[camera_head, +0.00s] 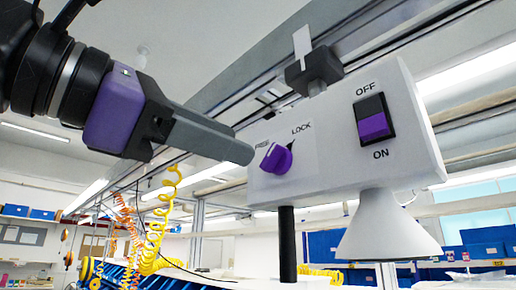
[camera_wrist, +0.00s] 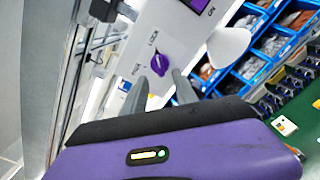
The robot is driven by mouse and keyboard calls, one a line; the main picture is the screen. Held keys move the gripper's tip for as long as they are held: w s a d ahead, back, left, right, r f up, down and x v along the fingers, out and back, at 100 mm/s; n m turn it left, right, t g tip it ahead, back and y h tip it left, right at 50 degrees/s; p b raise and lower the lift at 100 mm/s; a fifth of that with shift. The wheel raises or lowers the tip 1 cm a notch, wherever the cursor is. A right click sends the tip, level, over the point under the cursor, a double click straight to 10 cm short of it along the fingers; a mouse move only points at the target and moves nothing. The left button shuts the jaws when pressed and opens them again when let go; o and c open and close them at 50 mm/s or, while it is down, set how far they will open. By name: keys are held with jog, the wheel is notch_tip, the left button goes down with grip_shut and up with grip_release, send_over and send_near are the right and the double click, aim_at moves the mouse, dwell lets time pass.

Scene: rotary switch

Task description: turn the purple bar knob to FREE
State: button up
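The purple bar knob (camera_head: 276,159) sits on the front of a white box (camera_head: 345,165). A dark mark beside the knob points toward LOCK. My gripper (camera_head: 246,153) reaches from the left, its tips close to the knob. In the wrist view, my gripper (camera_wrist: 162,88) is open, with one finger to each side below the knob (camera_wrist: 160,64). I cannot tell whether either finger touches it.
A purple and black ON/OFF rocker switch (camera_head: 373,118) is on the box, right of the knob. A white cone (camera_head: 388,228) hangs below the box, and a black post (camera_head: 287,245) stands under it. Blue bins (camera_wrist: 272,45) lie beyond at right in the wrist view.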

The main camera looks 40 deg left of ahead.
aim_at(267, 157)
jog(key=w+p, duration=0.1)
jog(key=w, duration=0.4)
jog(key=shift+w+d+p, duration=0.2)
jog(key=shift+w+p, duration=0.1)
jog(key=shift+p, duration=0.05)
jog(key=shift+c, duration=0.4)
grip_shut()
